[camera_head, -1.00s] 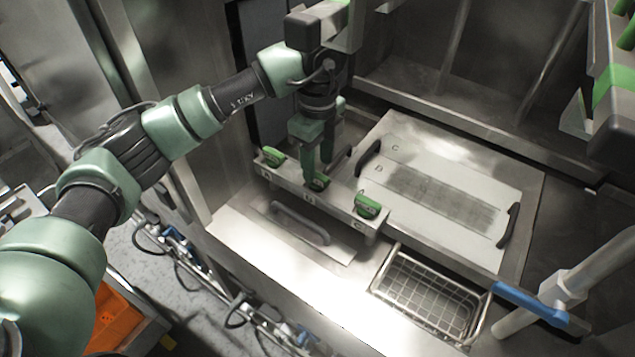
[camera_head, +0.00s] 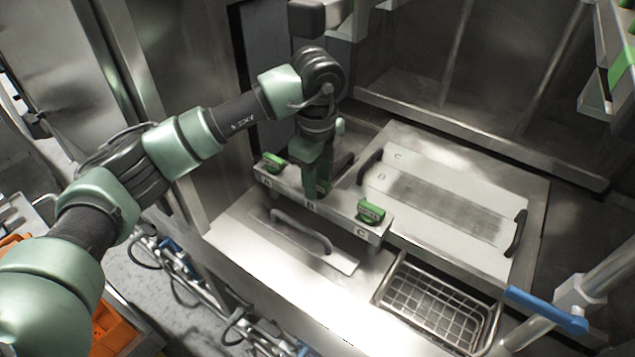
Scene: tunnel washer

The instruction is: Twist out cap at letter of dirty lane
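A metal bar (camera_head: 340,216) carries letters that look like A, B and C from left to right. A green cap (camera_head: 273,162) sits at the left letter and another green cap (camera_head: 370,211) at the right letter. My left gripper (camera_head: 318,192) points down over the middle letter. Its green fingers hide the middle cap, and I cannot tell whether they are closed on it. A light plate (camera_head: 455,190) behind the bar has faint letters, and a dark grey stained strip (camera_head: 445,206) runs along it. My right gripper is not in view.
A wire basket (camera_head: 437,305) is sunk in the counter at the front right. A lid with a grey handle (camera_head: 300,232) lies in front of the bar. A blue handle (camera_head: 546,309) is at the right. Metal walls stand behind.

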